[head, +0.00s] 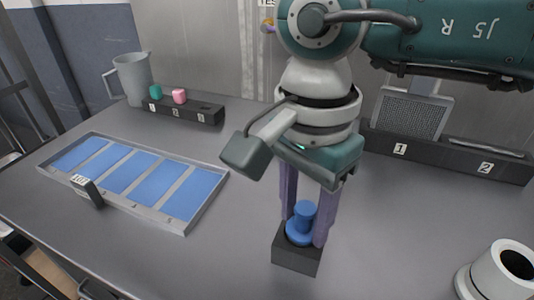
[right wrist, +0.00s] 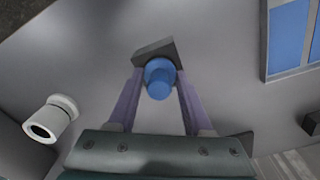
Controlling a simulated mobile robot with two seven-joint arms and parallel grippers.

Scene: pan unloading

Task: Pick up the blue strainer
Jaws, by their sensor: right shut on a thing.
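The blue strainer (head: 303,222) stands upright at a dark square block (head: 296,256) on the grey table, near the front middle. My right gripper (head: 308,230) points down from above, with its purple fingers on either side of the strainer, shut on it. In the right wrist view the blue strainer (right wrist: 159,80) sits between the fingertips, against the dark block (right wrist: 156,50). I cannot tell whether the strainer is still resting in the block. My left gripper is not in view.
A tray with blue panels (head: 190,222) lies at the left. Behind it are a grey jug (head: 131,78) and a dark rack (head: 205,112) with green and pink pieces. A numbered dark holder (head: 460,158) stands at the back right. A white cylinder (head: 490,275) stands at the front right.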

